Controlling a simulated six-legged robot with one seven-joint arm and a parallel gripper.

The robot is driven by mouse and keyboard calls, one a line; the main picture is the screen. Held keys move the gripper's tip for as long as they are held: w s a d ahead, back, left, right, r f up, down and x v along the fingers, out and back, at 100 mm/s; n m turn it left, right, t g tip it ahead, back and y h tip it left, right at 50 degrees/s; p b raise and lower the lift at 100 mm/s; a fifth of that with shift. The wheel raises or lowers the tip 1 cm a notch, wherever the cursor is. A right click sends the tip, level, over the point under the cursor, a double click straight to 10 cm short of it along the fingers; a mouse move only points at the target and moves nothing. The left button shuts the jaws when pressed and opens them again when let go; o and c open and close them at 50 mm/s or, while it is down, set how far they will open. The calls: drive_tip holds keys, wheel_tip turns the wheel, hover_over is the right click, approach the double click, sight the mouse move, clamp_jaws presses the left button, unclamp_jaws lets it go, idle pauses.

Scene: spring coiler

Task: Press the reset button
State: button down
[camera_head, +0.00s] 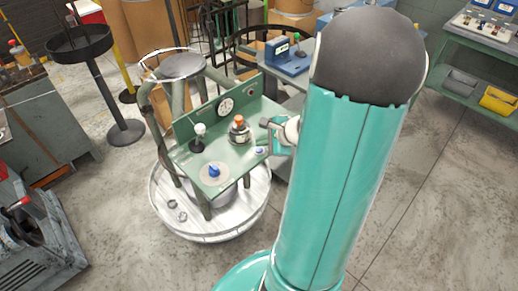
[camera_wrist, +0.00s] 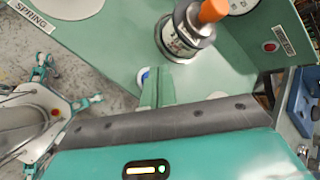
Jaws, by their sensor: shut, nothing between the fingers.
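The green machine panel (camera_head: 190,157) carries several controls. A small blue button (camera_head: 260,150) sits near its right edge. In the wrist view a blue-and-white round part (camera_wrist: 142,76), probably the same button, shows just left of my fingertips, partly hidden by them. A small red button (camera_wrist: 270,46) is on the upright back panel beside a label I cannot read; it also shows in the head view (camera_head: 251,90). I cannot tell from the labels which is the reset button. My gripper (camera_wrist: 157,70) is shut and empty, over the panel's right side; contact cannot be told.
An orange-topped metal cylinder (camera_wrist: 184,32) stands close beyond my fingertips. A blue knob (camera_head: 213,170), a white-ball lever (camera_head: 199,130) and a dial gauge (camera_head: 226,105) are on the machine. A blue device (camera_head: 288,57) stands behind it.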

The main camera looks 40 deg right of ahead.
sight(262, 151)
drive_tip(key=shift+r, duration=2.5)
drive_tip(key=shift+a, duration=0.1)
drive_tip(key=a+r+n+g, duration=0.1)
drive_tip(key=a+r+n, duration=0.25)
drive_tip(key=a, duration=0.25)
drive_tip(key=a+r+n+g+y, duration=0.1)
drive_tip(key=a+r+n, duration=0.1)
drive_tip(key=a+n, duration=0.35)
drive_tip(key=a+r+n+g, duration=0.1)
drive_tip(key=a+r+n, duration=0.15)
drive_tip(key=a, duration=0.35)
drive_tip(key=s+a+r+n+h, duration=0.3)
drive_tip(key=s+a+r+n, duration=0.3)
drive_tip(key=s+a+n, duration=0.3)
drive_tip(key=shift+s+a+r+n, duration=0.25)
drive_tip(key=shift+a+r+n, duration=0.1)
drive_tip(key=shift+n, duration=1.6)
